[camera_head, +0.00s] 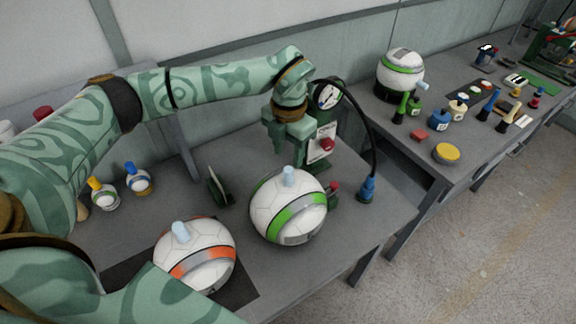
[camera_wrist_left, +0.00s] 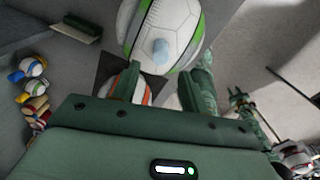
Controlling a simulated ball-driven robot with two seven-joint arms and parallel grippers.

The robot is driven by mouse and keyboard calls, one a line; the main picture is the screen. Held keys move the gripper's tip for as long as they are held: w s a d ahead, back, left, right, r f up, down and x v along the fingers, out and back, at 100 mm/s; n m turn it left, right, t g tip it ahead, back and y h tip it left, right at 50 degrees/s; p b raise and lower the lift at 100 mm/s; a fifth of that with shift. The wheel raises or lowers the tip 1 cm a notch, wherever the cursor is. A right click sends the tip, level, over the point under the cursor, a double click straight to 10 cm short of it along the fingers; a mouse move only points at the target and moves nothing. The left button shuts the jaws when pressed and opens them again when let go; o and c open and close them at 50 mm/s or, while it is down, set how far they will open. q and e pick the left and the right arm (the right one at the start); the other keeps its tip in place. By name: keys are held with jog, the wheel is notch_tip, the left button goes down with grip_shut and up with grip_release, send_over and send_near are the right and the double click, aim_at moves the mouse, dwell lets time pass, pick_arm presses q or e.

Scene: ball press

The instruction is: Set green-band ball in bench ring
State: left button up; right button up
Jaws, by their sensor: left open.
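A white ball with a green band (camera_head: 283,222) and a pale blue knob on top rests on the near bench, in front of the green press. My left gripper (camera_head: 288,150) is open and empty above this ball, pointing down, apart from it. In the left wrist view the ball (camera_wrist_left: 160,28) and its knob lie beyond the two open fingers (camera_wrist_left: 160,82). Another white ball with a green band (camera_head: 400,72) stands on the far bench, its pale knob pointing right, with something dark under it. I cannot clearly make out a bench ring.
A ball with an orange band (camera_head: 206,256) sits on a dark mat (camera_head: 125,272) at the near bench's front left. The press has a gauge (camera_head: 328,94) and a black hose to a blue fitting (camera_head: 367,190).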

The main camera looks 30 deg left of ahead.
pick_arm(q)
jog(key=shift+r, duration=2.3)
